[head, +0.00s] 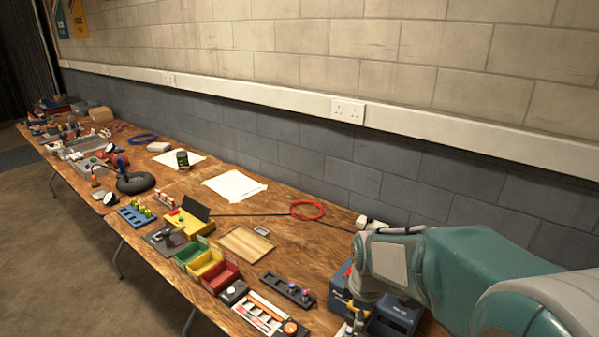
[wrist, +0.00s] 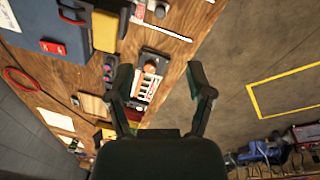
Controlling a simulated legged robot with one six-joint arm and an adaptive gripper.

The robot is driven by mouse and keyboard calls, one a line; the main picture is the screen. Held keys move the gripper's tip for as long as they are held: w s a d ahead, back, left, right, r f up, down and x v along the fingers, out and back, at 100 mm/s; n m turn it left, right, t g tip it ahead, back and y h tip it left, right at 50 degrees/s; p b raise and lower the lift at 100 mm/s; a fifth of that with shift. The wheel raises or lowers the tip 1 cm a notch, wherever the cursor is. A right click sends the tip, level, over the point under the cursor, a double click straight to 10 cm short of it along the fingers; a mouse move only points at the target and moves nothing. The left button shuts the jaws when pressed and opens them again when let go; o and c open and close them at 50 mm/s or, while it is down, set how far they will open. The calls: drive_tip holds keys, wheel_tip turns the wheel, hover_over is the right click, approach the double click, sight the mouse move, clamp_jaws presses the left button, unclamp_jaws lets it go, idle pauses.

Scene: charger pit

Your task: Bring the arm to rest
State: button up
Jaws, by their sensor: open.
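My gripper (wrist: 158,68) shows in the wrist view with its two dark fingers spread wide and nothing between them. Beyond the fingers lie the wooden bench and the bare floor. A white and orange tray (wrist: 146,87) shows on the bench beside the left finger, apparently well beyond it. In the head view my teal arm fills the lower right and reaches over the near end of the bench. The fingers cannot be made out clearly there.
A blue box (head: 398,317) stands on the bench beside my arm. Red, yellow and green bins (head: 208,266), a wooden board (head: 246,243) and a red cable ring (head: 307,210) lie farther along. A wall runs behind the bench (head: 330,262). The floor (head: 60,270) in front is open.

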drive_tip(key=s+d+r+m+t, duration=0.1)
drive_tip(key=s+r+m+t, duration=0.1)
drive_tip(key=s+r+m, duration=0.4)
drive_tip(key=s+d+r+m+t, duration=0.1)
drive_tip(key=s+r+m+t, duration=0.1)
drive_tip(key=s+r+m, duration=0.4)
drive_tip(key=s+m, duration=0.2)
drive_tip(key=s, duration=0.3)
drive_tip(key=shift+s+d+m, duration=0.25)
drive_tip(key=shift+s+m, duration=0.05)
drive_tip(key=shift+s, duration=0.1)
